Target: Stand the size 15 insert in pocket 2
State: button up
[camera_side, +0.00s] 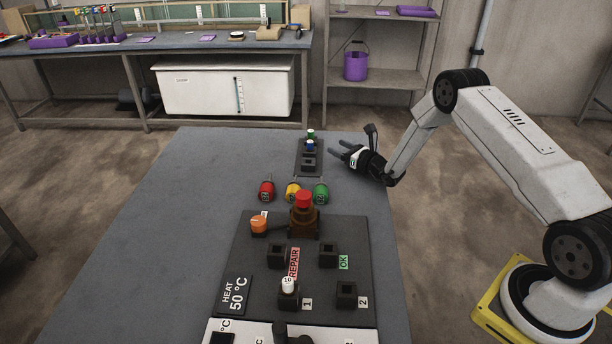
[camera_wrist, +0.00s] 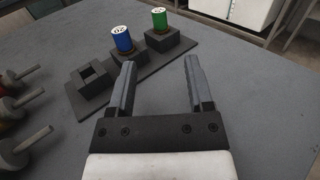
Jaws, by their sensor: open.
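Pocket 2 (camera_side: 346,294) is an empty dark socket at the panel's front right, beside its "2" label (camera_side: 363,302). A blue insert (camera_side: 310,145) and a green insert (camera_side: 311,133) stand upright in the small rack (camera_side: 299,168). They also show in the wrist view, blue (camera_wrist: 121,38) and green (camera_wrist: 159,19), with dark numbers on their tops that I cannot read surely. A white insert (camera_side: 288,284) with a number like 10 stands in pocket 1. My gripper (camera_side: 336,150) is open and empty, just right of the rack; its jaws (camera_wrist: 160,62) point towards the inserts.
The rack's nearest socket (camera_wrist: 90,85) is empty. A red-topped button (camera_side: 303,201) and orange knob (camera_side: 259,223) rise from the panel. The table's left side is clear.

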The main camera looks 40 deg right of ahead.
aim_at(313, 135)
jog(key=shift+w+a, duration=0.2)
jog(key=shift+w, duration=1.4)
jog(key=shift+w+a, duration=0.15)
jog(key=shift+w, duration=1.5)
jog(key=shift+w+a, duration=0.2)
jog(key=shift+w, duration=1.4)
grip_shut()
